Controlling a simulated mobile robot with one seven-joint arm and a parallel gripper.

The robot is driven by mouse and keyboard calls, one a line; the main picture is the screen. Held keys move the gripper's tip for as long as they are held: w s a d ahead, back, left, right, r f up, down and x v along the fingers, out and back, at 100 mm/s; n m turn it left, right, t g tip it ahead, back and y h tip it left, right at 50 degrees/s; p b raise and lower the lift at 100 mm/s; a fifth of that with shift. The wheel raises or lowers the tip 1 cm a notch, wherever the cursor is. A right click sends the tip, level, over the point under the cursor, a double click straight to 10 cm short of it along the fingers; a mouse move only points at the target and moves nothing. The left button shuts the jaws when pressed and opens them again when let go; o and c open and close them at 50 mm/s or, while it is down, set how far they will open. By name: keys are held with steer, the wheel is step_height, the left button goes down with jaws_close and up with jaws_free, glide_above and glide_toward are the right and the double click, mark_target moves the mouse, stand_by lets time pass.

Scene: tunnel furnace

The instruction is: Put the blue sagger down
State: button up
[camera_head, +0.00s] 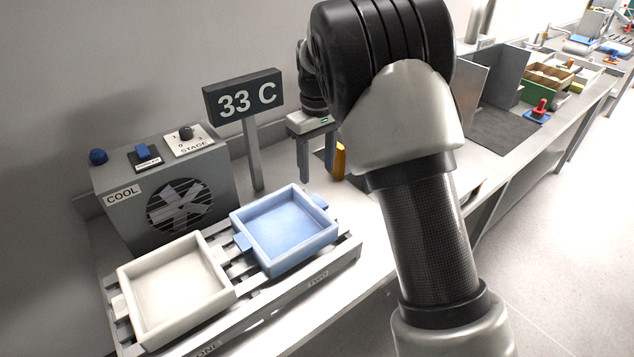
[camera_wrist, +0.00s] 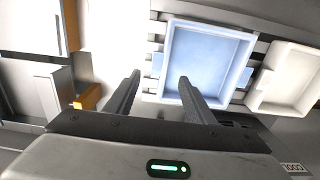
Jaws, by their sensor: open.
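The blue sagger (camera_head: 284,228) is a shallow square tray with side lugs. It sits level and empty on the slatted rack, at the end labelled TWO, to the right of a white sagger (camera_head: 174,286). My gripper (camera_head: 318,180) is open and empty, above and behind the blue sagger's right corner, apart from it. In the wrist view my two fingers (camera_wrist: 158,88) are spread with nothing between them. The blue sagger (camera_wrist: 205,62) lies beyond the fingertips there, and the white sagger (camera_wrist: 288,78) is to its right.
A grey cooler box (camera_head: 170,190) labelled COOL, with a fan and knobs, stands behind the rack (camera_head: 290,290). A sign (camera_head: 243,97) on a post reads 33 C. An orange block (camera_head: 340,160) stands right of my gripper. Bins (camera_head: 548,82) stand farther along the bench.

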steer(key=s+d+r+m+t+y, duration=0.1)
steer(key=s+d+r+m, duration=0.1)
steer(key=s+d+r, duration=0.45)
steer(key=s+d+r+m+t, duration=0.2)
steer(key=s+d+r, duration=0.1)
steer(key=s+r, duration=0.55)
steer(key=s+d+f+m+t+h, duration=0.1)
steer(key=s+d+m+t, duration=0.1)
steer(key=s, duration=1.3)
steer(key=shift+s+d+m+t, duration=0.3)
steer(key=shift+d+m, duration=0.4)
steer(key=shift+d, duration=0.4)
steer(key=shift+f, duration=0.1)
step_height(320, 180, up, 2)
steer(key=shift+r+p, duration=0.1)
steer(key=shift+p, duration=0.95)
